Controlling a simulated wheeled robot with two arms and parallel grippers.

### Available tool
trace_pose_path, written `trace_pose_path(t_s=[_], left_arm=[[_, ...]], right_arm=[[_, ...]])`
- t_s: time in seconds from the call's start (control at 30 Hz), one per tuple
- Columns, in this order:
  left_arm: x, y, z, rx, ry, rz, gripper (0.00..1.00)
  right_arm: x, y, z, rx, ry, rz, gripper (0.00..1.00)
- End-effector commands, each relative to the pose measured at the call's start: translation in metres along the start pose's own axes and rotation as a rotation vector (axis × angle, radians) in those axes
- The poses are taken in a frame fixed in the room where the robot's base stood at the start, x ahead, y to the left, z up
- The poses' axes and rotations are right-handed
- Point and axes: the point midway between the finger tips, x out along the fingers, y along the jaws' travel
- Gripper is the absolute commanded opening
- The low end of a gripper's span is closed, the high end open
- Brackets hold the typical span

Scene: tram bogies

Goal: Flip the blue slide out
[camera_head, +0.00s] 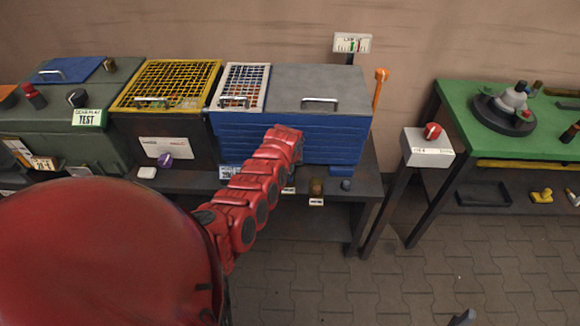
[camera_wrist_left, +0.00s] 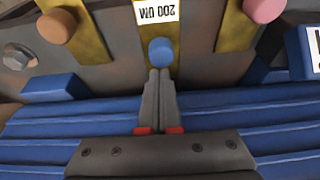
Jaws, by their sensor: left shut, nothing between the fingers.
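In the left wrist view, a round blue knob (camera_wrist_left: 161,51) sits on a brass strip (camera_wrist_left: 158,18) under a white label that reads "200 UM" upside down. I take this to be the blue slide. My left gripper (camera_wrist_left: 159,72) is shut and empty, its fingertips right at the near edge of the blue knob. I cannot tell whether they touch it. In the head view my red left arm reaches to the front of a blue ribbed box (camera_head: 335,138); its fingers and the blue knob are hidden there.
Neighbouring brass strips carry an orange knob (camera_wrist_left: 57,25) and a pink knob (camera_wrist_left: 264,8). A blue block (camera_wrist_left: 50,88) lies left of my fingers. In the head view, a grey switch box (camera_head: 427,147) and a green table (camera_head: 455,100) stand to the right, with open floor below.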

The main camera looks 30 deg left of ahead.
Motion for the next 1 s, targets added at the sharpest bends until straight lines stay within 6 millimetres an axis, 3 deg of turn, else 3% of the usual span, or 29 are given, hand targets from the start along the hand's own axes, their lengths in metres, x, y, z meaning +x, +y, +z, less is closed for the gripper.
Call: trace_pose_path(t_s=[0.2, 0.67, 0.77, 1.0], left_arm=[[0.012, 0.000, 0.000, -0.002, 0.000, 0.001, 0.00], [0.013, -0.001, 0.001, -0.006, -0.001, 0.001, 0.00], [0.009, 0.000, 0.003, -0.007, -0.002, 0.003, 0.00], [-0.005, 0.002, 0.025, -0.007, -0.003, 0.006, 0.00]], right_arm=[[-0.006, 0.000, 0.001, 0.000, 0.000, 0.000, 0.59], [-0.006, 0.000, 0.001, 0.000, 0.000, 0.000, 0.59], [0.004, 0.000, -0.001, 0.000, 0.000, 0.000, 0.59], [0.052, 0.003, -0.009, 0.000, 0.000, 0.000, 0.59]])
